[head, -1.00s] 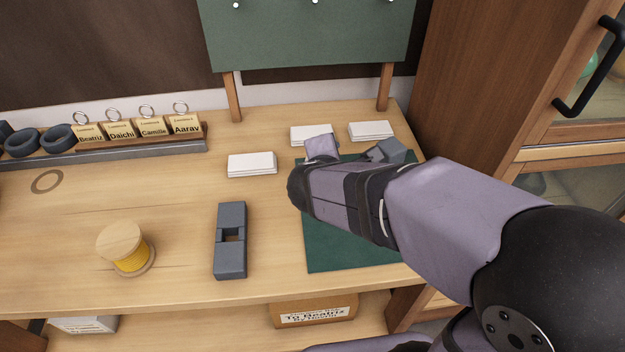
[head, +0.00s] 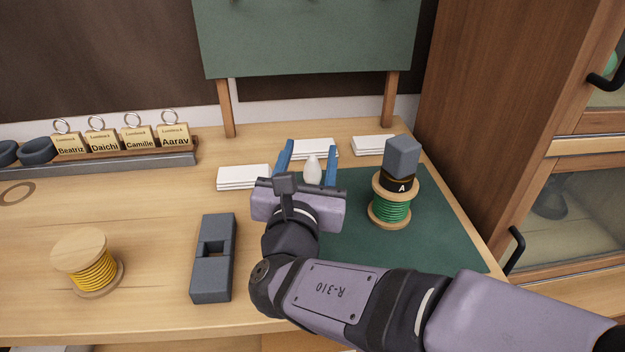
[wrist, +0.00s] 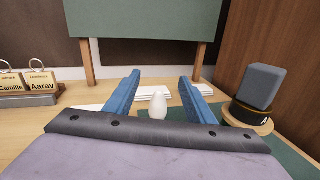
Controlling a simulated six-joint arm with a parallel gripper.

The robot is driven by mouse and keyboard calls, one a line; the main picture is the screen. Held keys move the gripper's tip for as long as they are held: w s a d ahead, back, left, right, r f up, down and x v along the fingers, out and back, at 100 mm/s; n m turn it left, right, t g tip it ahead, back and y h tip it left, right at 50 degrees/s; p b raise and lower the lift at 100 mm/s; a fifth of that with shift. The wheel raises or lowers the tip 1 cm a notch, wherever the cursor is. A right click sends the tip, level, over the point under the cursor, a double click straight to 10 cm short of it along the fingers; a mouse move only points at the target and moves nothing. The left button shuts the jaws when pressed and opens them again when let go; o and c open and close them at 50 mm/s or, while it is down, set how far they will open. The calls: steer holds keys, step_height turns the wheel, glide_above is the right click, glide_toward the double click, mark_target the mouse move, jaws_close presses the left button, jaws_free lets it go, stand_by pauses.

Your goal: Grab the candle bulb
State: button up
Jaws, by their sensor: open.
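The candle bulb (head: 313,171) is a small white, pointed bulb standing upright at the far left part of the green mat. In the wrist view the bulb (wrist: 158,104) shows between my two blue fingers, nearer the middle. My gripper (head: 308,152) is open, with one finger to each side of the bulb as seen from the head. My gripper's body hides the bulb's lower part. I cannot tell whether the fingers have reached it in depth.
A green wire spool (head: 390,208) with a dark grey block (head: 403,156) on top stands on the green mat (head: 440,235) to the right. White card stacks (head: 243,177) lie behind and left. A grey slotted block (head: 212,275) and yellow spool (head: 95,272) are at left.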

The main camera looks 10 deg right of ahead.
mark_target(311, 181)
step_height(311, 181, down, 7)
steer(key=shift+f+b, duration=0.15)
steer(key=shift+b, duration=0.9)
steer(key=shift+w+f, duration=0.2)
steer(key=shift+f, duration=0.05)
steer(key=shift+w+d+r, duration=0.15)
steer(key=shift+w+d, duration=0.05)
steer(key=shift+w, duration=0.45)
steer(key=shift+w, duration=0.1)
steer(key=shift+x, duration=2.85)
steer(key=c, duration=1.1)
